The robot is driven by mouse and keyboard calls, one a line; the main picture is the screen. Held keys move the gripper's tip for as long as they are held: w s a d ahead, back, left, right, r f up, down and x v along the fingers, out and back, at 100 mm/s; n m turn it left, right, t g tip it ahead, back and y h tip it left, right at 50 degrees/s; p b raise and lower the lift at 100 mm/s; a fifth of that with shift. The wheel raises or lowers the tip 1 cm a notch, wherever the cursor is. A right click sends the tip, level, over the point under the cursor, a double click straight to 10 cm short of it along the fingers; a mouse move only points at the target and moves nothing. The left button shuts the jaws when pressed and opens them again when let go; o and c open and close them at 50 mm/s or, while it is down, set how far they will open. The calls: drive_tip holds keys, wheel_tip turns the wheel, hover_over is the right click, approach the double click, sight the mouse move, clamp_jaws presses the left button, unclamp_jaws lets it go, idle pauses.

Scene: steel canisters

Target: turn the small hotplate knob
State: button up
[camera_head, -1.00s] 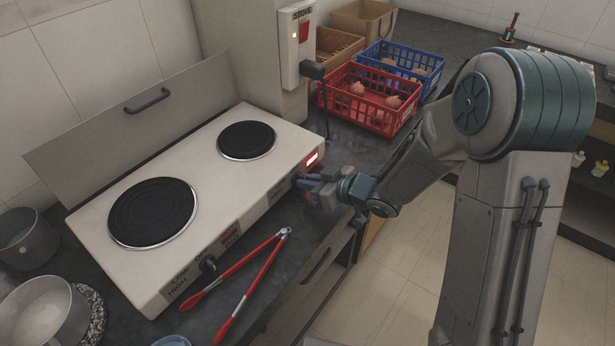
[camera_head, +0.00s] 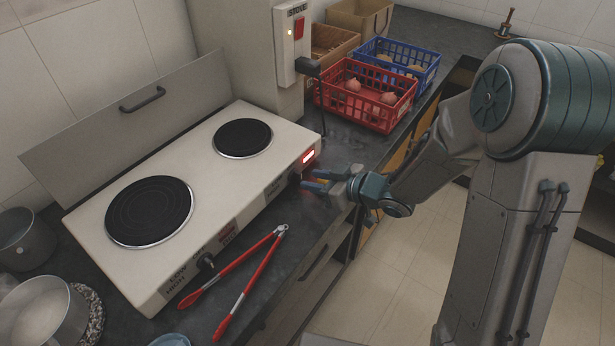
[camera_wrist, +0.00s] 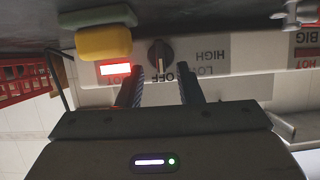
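The hotplate (camera_head: 175,195) has a small burner (camera_head: 242,138) and a large burner (camera_head: 150,211). In the wrist view, which shows the panel upside down, the dark small-burner knob (camera_wrist: 160,55) stands near the printed OFF, LOW and HIGH. A red-framed lamp (camera_wrist: 115,69) beside it glows; it also shows in the head view (camera_head: 308,157). My gripper (camera_wrist: 161,72) is open, its fingers on either side of the knob and apart from it, tips just short of its far end. In the head view my gripper (camera_head: 316,180) is in front of the panel; the knob is mostly hidden there.
Red-handled tongs (camera_head: 238,275) lie on the counter in front of the hotplate, near the large-burner knob (camera_head: 206,261). A red basket (camera_head: 365,98) and a blue basket (camera_head: 410,58) stand behind my gripper. A yellow block (camera_wrist: 103,42) is close to the lamp.

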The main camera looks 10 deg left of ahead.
drive_tip(key=p+v, duration=0.1)
drive_tip(key=v, duration=0.9)
drive_tip(key=shift+d, duration=0.25)
drive_tip(key=shift+r, duration=0.1)
drive_tip(key=w+d+r+m+t+h+p, duration=0.1)
drive_tip(key=d+r+m+t+h, duration=0.1)
drive_tip(key=d+r+m+h, duration=0.35)
drive_tip(key=w+d+r+m+t+h+p, duration=0.1)
drive_tip(key=w+d+r+m+t+h, duration=0.15)
drive_tip(key=d+h, duration=0.65)
drive_tip(key=s+d+r+m+g+y, duration=0.1)
drive_tip(key=s+m+g, duration=0.1)
drive_tip(key=s, duration=0.7)
drive_tip(key=s+d+r+m+g+y+p, duration=0.1)
drive_tip(key=s+r+m+g, duration=0.1)
drive_tip(key=s, duration=0.6)
drive_tip(key=m+g, duration=0.1)
drive_tip(key=g, duration=0.1)
drive_tip(key=shift+s+m+g, duration=0.3)
drive_tip(key=shift+s+g, duration=0.05)
drive_tip(key=shift+s, duration=0.05)
drive_tip(key=shift+d, duration=0.15)
